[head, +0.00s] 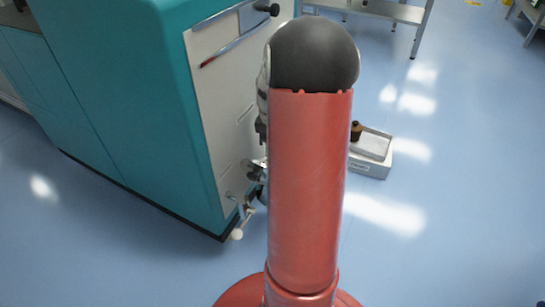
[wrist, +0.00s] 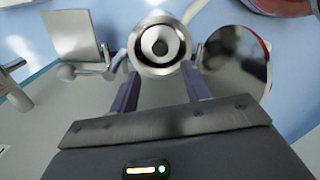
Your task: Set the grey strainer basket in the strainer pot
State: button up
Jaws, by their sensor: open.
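In the wrist view, a round metal vessel (wrist: 160,68), which looks like the strainer pot, lies just beyond my fingertips, seen from its open end. Inside it are a pale ring and a dark centre (wrist: 160,46); I cannot tell whether this is the grey strainer basket or the pot's own interior. My gripper (wrist: 160,76) is open, with one purple-grey finger at each side of the vessel's near rim. I cannot tell whether the fingers touch it. A round shiny disc (wrist: 234,58), like a lid, stands right beside the vessel. In the head view my red arm hides the gripper.
A teal machine (head: 100,90) with a pale side panel (head: 225,90) stands at the left. Metal fittings (head: 243,210) stick out low on it. A tray (head: 372,165) with a brown bottle (head: 356,131) is at the right.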

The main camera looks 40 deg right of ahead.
jog(key=s+a+r+m+t+h, duration=0.1)
jog(key=a+r+m, duration=0.1)
jog(key=a+r, duration=0.85)
jog(key=s+a+r+m+t, duration=0.2)
jog(key=s+a+r, duration=0.1)
jog(key=s+a, duration=0.4)
jog(key=s+a+r+m+t+y, duration=0.1)
jog(key=s+a+r+m+t, duration=0.1)
jog(key=s+a, duration=0.4)
jog(key=shift+s+a+r+m+t+p, duration=0.4)
jog(key=shift+a+m, duration=0.3)
jog(key=shift+a, duration=0.55)
